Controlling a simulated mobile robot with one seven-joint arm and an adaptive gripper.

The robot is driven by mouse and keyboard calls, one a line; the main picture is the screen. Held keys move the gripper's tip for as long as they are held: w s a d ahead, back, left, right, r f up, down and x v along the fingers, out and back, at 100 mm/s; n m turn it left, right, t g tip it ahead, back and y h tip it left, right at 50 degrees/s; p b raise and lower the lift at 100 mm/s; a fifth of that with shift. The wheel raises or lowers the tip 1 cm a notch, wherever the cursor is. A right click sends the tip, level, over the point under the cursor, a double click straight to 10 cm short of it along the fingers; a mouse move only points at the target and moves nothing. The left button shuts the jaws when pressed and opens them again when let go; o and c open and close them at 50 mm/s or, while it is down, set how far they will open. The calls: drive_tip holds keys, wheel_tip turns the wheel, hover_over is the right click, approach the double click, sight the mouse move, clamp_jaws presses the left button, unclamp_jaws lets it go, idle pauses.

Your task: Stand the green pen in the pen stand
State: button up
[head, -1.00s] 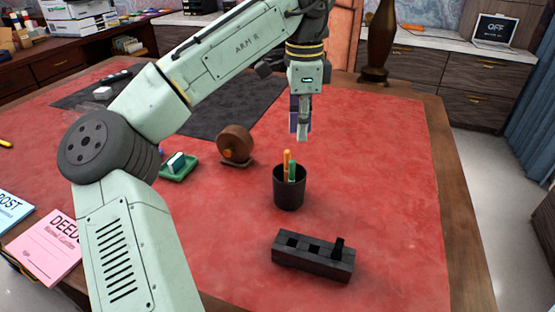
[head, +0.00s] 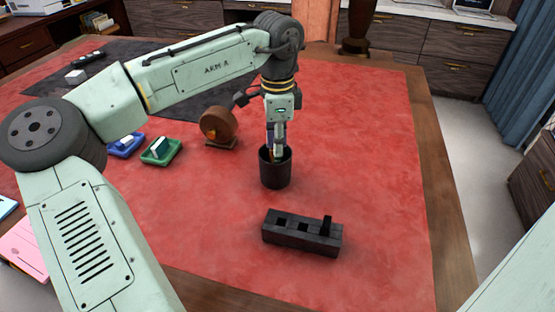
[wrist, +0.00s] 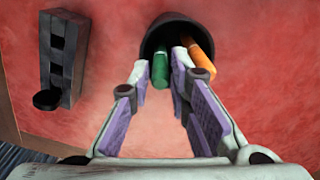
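The green pen (wrist: 160,70) leans in a dark round cup, its top end showing above the rim. My gripper (wrist: 162,60) is open, with one fingertip on each side of the green pen. An orange pen (wrist: 198,62) in the same cup is outside the right finger. In the head view my gripper (head: 277,152) points down into the mouth of the cup (head: 275,172) and hides most of the pens. The pen stand (head: 288,238), a dark block with square holes, lies nearer the camera. A black pen (head: 326,226) stands in its right-hand hole; the other two holes look empty.
A brown round tape dispenser (head: 216,127) stands left of the cup. A green tray (head: 161,151) and a blue tray (head: 125,146) are further left. The red desk top (head: 370,170) is clear right of the cup and stand.

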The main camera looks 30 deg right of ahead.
drive_tip(key=shift+f, duration=0.2)
drive_tip(key=shift+c, duration=0.6)
clamp_jaws()
